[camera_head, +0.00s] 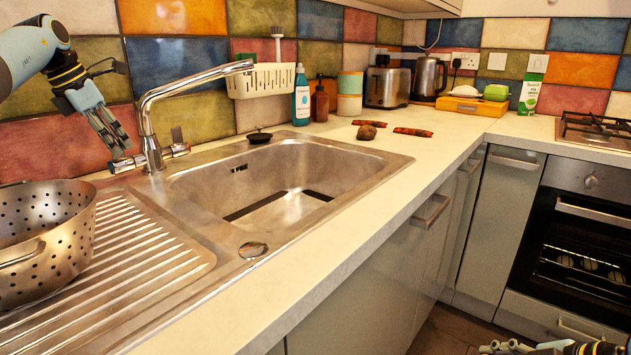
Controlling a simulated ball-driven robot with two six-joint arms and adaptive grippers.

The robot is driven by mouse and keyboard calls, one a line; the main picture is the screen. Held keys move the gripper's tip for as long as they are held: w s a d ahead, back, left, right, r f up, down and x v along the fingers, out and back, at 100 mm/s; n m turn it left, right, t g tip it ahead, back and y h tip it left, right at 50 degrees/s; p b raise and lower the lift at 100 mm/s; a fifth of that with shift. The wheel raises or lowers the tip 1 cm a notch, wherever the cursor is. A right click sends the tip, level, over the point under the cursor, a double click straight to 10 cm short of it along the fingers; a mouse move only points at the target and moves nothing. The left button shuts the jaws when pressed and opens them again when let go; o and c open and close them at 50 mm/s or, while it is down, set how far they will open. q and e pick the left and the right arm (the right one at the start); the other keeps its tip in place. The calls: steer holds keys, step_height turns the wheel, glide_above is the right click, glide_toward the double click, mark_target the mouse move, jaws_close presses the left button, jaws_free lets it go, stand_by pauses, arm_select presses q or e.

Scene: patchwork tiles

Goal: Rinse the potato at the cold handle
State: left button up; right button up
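The potato (366,131) is small and brown and lies on the countertop past the sink's far right corner. The chrome tap (150,125) stands behind the sink, its spout reaching right over the basin (285,180); no water shows. It has a left handle (124,164) and a right handle (179,149); no hot or cold mark is readable. My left gripper (122,148) points down just above the left handle, its fingers slightly apart and empty; contact cannot be told. My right gripper (555,347) is cut off at the bottom right edge, away from the potato.
A metal colander (45,240) stands on the ridged drainboard (140,260). Two reddish-brown items (412,132) lie near the potato. Bottles (301,98), a toaster (388,85) and a kettle (428,77) line the wall. The front counter strip is clear.

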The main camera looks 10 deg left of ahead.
arm_select(q)
steer(key=shift+w+f, duration=0.1)
steer(key=shift+f, duration=0.15)
jaws_close()
stand_by(0.5)
